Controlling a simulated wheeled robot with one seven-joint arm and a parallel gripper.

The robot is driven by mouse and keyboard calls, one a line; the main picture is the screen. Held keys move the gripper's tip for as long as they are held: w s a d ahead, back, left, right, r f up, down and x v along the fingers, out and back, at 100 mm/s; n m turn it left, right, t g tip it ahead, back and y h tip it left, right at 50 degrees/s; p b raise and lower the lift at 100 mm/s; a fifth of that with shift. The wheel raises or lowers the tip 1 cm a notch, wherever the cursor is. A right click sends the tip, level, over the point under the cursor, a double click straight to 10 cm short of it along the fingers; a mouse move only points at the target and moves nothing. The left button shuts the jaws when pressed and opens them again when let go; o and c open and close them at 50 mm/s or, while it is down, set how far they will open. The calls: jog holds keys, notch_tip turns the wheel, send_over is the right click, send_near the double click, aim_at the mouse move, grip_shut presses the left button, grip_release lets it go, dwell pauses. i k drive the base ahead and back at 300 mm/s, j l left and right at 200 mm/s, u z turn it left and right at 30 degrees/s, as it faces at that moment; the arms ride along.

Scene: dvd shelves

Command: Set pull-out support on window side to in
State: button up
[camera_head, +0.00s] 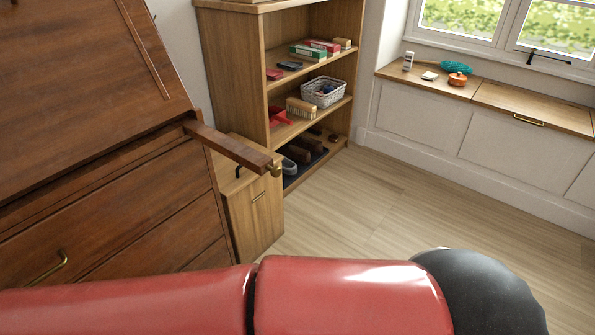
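The pull-out support (230,148) is a dark wooden bar sticking out from the right side of the front of a brown wooden desk (110,215). This is the side nearer the window. A small brass knob (275,170) is on its free end. The bar stands well out from the desk, and nothing touches its end. The slanted front panel of the desk (80,60) is up. My gripper is not in view; only my red and black arm crosses the bottom of the picture.
A small wooden cabinet (255,220) stands just behind the support. An open shelf (232,65) with boxes, a basket (322,91) and shoes is at the back. A window bench (440,85) runs along the right. The floor (375,200) in the middle is clear.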

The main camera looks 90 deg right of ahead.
aim_at(258, 162)
jog(key=k+j+z, duration=0.2)
jog(key=z, duration=2.65)
jog(key=k+l+u, duration=0.1)
jog(key=k+l, duration=0.15)
jog(key=l, duration=0.25)
jog(key=k+l+u, duration=0.15)
jog(key=l, duration=0.3)
jog(key=k+l+u, duration=0.1)
jog(key=k+l, duration=0.25)
jog(key=l, duration=0.1)
